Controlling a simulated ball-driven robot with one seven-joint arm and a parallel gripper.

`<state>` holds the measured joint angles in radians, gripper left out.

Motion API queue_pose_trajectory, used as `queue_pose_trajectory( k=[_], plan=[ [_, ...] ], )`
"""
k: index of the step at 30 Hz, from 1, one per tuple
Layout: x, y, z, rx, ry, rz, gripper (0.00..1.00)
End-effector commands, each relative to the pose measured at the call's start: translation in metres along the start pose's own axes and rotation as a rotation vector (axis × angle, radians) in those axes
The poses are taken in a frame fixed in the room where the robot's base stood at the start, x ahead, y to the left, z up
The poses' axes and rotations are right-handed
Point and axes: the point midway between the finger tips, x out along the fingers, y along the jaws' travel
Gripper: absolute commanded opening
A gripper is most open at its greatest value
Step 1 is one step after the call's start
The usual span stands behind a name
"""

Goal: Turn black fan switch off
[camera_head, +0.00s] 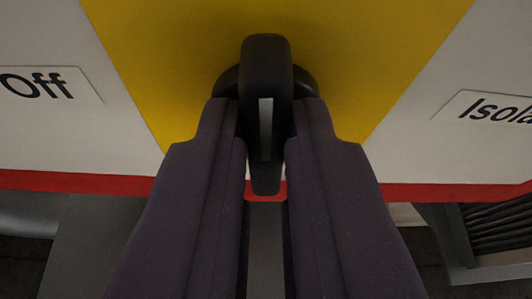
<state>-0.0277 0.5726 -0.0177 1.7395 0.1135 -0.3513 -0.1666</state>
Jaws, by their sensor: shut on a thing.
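The black fan switch (266,75) is a black rotary handle with a pale line along its grip, set on a yellow plate (180,50). Its grip stands upright in the picture, in line with my gripper. My gripper (265,125) is shut on the switch's grip, one dark finger on each side. The fingers hide part of the round base behind the grip. A label reading "Off" (40,86) is to the left of the yellow plate. A partly cut-off label reading "Isola" (495,110) is to the right.
The plate and labels are on a white panel (60,140) with a red lower edge (80,182). Below the panel are grey metal parts (90,245) at the left and a dark ribbed part (500,226) in a grey frame at the right.

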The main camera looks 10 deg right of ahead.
Motion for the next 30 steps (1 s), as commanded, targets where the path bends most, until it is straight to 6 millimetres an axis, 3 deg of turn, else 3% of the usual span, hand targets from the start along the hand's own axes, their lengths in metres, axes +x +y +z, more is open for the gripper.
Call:
queue_pose_trajectory(
  k=[30],
  plan=[
    [0.002, -0.015, 0.005, -0.849, 0.001, 0.348, 0.0]
  ],
)
